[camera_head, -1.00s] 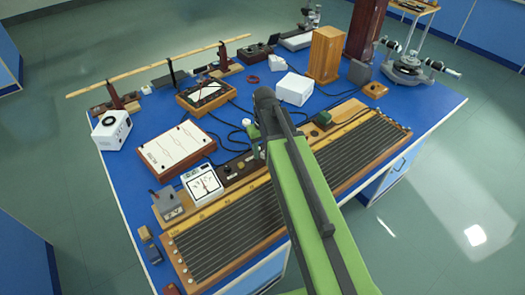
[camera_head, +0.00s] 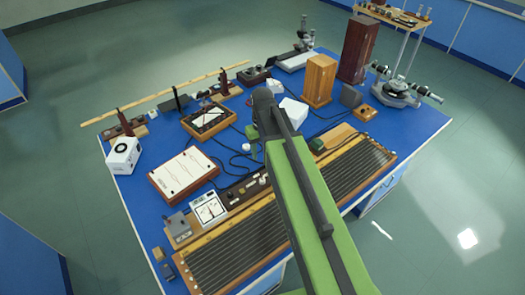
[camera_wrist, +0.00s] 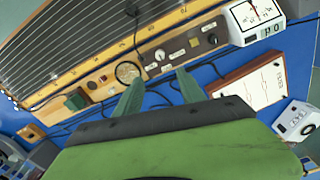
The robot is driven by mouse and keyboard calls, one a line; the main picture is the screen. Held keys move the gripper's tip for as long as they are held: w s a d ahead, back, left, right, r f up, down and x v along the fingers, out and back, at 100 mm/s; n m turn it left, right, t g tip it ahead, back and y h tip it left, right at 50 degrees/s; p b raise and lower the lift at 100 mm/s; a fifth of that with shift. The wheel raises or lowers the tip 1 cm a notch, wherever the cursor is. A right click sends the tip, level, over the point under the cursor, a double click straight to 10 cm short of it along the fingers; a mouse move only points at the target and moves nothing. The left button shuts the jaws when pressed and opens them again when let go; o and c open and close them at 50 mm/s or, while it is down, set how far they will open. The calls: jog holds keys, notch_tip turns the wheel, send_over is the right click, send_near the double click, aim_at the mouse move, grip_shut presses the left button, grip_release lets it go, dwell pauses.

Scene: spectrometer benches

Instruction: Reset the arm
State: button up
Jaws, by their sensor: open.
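My green arm reaches up over the blue bench (camera_head: 135,190) in the head view. Its dark end is above the middle of the bench, and the fingers are mostly hidden behind it there. In the wrist view my gripper (camera_wrist: 157,92) shows two green fingers spread apart with nothing between them. Beyond the fingertips lie a wooden panel with knobs (camera_wrist: 165,55) and the long wire board (camera_wrist: 70,35). I cannot tell the exact height of the fingers above the bench.
A white meter (camera_head: 208,210), a chart box (camera_head: 182,174), a white box (camera_head: 293,112), a wooden box (camera_head: 319,80) and a tall dark box (camera_head: 360,48) crowd the bench. A spectrometer (camera_head: 398,92) stands at the right corner. Open floor (camera_head: 455,190) lies to the right.

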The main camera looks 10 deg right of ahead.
jog(key=shift+r, duration=0.45)
jog(key=s+f+m+b, duration=0.1)
jog(key=s+f+b, duration=0.7)
jog(key=f+b, duration=0.2)
jog(key=shift+s+a+f+m+b, duration=0.3)
jog(key=shift+f+m+b, duration=0.05)
jog(key=shift+m, duration=0.05)
jog(key=shift+w, duration=0.15)
jog(key=shift+c, duration=0.5)
